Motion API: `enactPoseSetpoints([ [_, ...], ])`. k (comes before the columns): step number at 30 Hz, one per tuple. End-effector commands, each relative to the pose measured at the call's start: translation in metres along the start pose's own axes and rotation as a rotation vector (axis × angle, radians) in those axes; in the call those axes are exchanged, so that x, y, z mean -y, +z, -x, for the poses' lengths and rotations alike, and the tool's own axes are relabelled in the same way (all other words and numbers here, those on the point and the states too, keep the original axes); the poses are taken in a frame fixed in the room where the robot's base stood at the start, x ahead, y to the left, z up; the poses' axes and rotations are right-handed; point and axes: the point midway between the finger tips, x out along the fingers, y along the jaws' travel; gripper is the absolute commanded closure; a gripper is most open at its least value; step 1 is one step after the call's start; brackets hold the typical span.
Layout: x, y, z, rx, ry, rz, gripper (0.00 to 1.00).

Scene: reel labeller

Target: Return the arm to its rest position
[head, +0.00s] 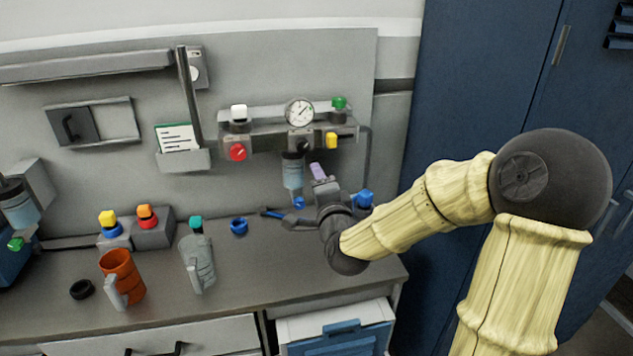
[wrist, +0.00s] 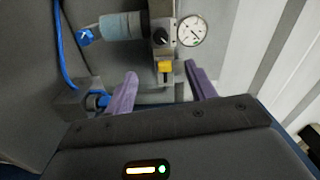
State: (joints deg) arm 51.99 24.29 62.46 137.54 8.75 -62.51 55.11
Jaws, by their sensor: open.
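My gripper (wrist: 160,92) is open in the wrist view, with its two purple fingers apart and nothing visible between them. In the head view my gripper (head: 319,172) is at the right end of the bench, just below the gauge panel, with one purple finger showing. My arm reaches in from the right, bent at the elbow, and its wrist is over the bench top. The wrist partly hides the bench and the blue fitting behind it.
The gauge panel (head: 262,134) with a round dial (head: 300,112) is close to my gripper. An orange mug (head: 122,277) and a grey mug (head: 198,262) stand on the bench (head: 235,285). A blue cabinet (head: 480,80) stands at right. The front middle of the bench is clear.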

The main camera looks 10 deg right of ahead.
Motion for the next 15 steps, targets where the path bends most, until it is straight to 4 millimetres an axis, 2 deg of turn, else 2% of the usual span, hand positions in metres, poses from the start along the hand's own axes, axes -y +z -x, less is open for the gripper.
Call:
enactPoseSetpoints([
  [4,-0.010,0.010,0.002,0.037,0.049,0.062,0.44],
  [8,-0.035,0.030,0.010,0.133,0.170,0.224,0.44],
  [12,-0.072,0.048,0.033,0.280,0.347,0.465,0.44],
  [15,-0.093,0.053,0.056,0.391,0.462,0.629,0.44],
])
